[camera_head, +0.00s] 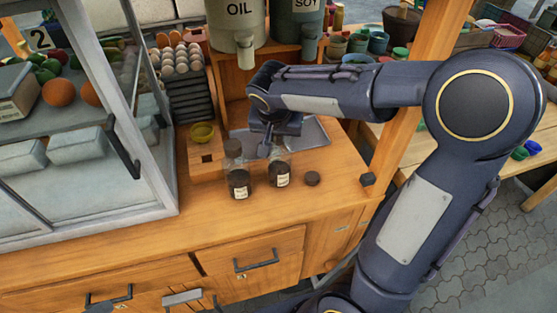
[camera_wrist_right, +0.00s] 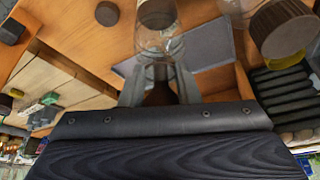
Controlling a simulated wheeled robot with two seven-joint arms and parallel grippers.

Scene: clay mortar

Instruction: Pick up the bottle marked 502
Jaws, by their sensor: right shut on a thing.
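Two small clear glass bottles with dark contents and pale labels stand side by side on the wooden counter. The left bottle (camera_head: 238,182) has a brown cap and also shows at the right of the right wrist view (camera_wrist_right: 282,30). The right bottle (camera_head: 279,173) appears uncapped; it also shows in the right wrist view (camera_wrist_right: 158,22). Label marks are too small to read, so I cannot tell which is 502. My right gripper (camera_head: 272,146) reaches down from above, its fingers (camera_wrist_right: 160,88) shut around the upper part of the right bottle. My left gripper is not in view.
A dark round lid (camera_head: 312,178) lies right of the bottles. A grey tray (camera_head: 312,133) and a yellow bowl (camera_head: 203,134) are behind. A glass display case (camera_head: 150,190) bounds the left; a wooden post (camera_head: 402,105) stands at right. The front counter is clear.

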